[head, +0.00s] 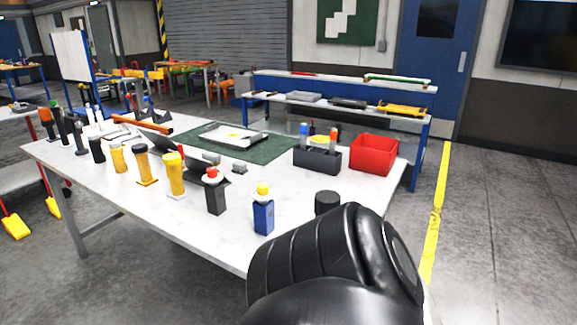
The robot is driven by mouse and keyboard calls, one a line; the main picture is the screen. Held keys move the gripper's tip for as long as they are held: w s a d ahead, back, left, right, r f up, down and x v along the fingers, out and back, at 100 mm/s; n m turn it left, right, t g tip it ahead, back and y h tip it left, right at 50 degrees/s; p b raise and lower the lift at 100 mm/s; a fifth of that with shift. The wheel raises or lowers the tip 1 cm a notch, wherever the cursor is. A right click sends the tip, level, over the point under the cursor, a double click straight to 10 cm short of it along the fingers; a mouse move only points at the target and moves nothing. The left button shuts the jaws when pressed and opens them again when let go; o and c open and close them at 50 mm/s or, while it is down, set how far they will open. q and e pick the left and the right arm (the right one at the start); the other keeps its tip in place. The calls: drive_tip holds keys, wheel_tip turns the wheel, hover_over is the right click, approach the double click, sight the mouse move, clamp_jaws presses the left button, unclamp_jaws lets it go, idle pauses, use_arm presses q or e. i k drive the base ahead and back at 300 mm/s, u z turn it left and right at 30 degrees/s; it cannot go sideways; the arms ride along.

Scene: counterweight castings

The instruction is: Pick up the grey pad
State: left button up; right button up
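I cannot pick out the grey pad for certain. Two small grey blocks lie at the front edge of the dark green mat (280,148) on the white table: one grey block (239,168) on the right and another grey block (211,157) to its left. They are too small to tell which, if either, is the pad. A black arm part of mine fills the lower right and hides the table's near right corner. Neither gripper's fingers show in the view.
The white table (120,205) holds several yellow and black bottles along its left and front. A blue bottle (263,215), a dark bottle (215,196) and a black cylinder (327,202) stand near the front edge. A red bin (373,155) and dark caddy (316,160) stand at right.

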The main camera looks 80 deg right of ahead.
sight(239, 167)
drive_tip(key=z, duration=0.65)
drive_tip(key=i, duration=2.5)
drive_tip(key=z, duration=3.5)
